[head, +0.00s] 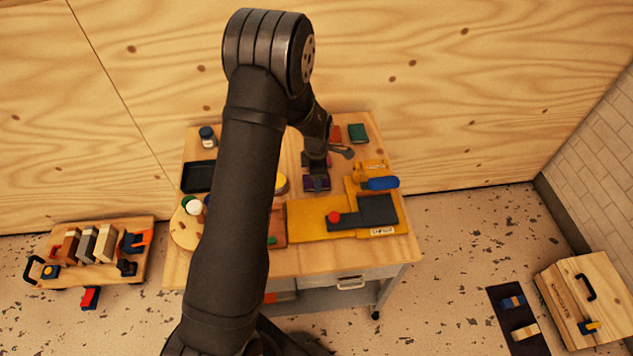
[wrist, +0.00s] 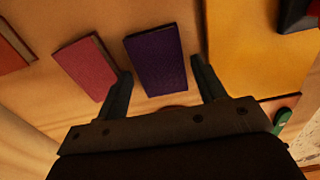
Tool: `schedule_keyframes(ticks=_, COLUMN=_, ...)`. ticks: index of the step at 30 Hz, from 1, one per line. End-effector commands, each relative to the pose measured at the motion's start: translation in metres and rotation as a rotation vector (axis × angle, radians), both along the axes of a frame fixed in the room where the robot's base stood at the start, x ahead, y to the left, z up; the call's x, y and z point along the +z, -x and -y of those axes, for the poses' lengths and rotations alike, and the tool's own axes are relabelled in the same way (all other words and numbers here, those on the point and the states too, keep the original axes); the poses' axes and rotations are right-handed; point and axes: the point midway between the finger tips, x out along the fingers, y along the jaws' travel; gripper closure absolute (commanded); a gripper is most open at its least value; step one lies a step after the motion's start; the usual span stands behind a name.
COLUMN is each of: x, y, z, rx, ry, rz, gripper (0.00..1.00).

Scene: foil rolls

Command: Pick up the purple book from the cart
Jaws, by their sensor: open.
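The purple book (wrist: 157,60) lies flat on the wooden cart top in the wrist view. In the wrist view my gripper (wrist: 160,70) is open, with one finger on each side of the book's near part. The left finger is between the purple book and a pinkish-red book (wrist: 84,66). The right finger is between the purple book and a yellow board. Nothing is held. I cannot tell how far the fingertips are above the cart top.
The cart (head: 345,262) also carries a yellow board (head: 305,222) with a dark L-shaped part, a black tray (head: 197,177), a jar (head: 207,137), a green book (head: 358,133) and a blue-handled tool (head: 381,183). A wooden wall stands close behind the cart.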

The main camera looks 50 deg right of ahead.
Motion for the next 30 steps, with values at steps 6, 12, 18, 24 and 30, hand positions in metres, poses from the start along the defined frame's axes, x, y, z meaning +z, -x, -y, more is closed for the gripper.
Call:
schedule_keyframes(ticks=6, x=-0.012, y=0.0, z=0.0, rx=0.0, ry=0.001, rz=0.001, gripper=0.36)
schedule_keyframes(ticks=12, x=-0.012, y=0.0, z=0.0, rx=0.001, ry=0.001, rz=0.001, gripper=0.54)
schedule_keyframes(ticks=18, x=-0.011, y=0.0, z=0.0, rx=0.001, ry=0.001, rz=0.001, gripper=0.71)
schedule_keyframes(ticks=24, x=-0.008, y=0.0, z=0.0, rx=0.001, ry=0.001, rz=0.0, gripper=0.71)
schedule_keyframes(ticks=30, x=0.02, y=-0.001, z=0.001, rx=0.001, ry=0.003, rz=0.001, gripper=0.71)
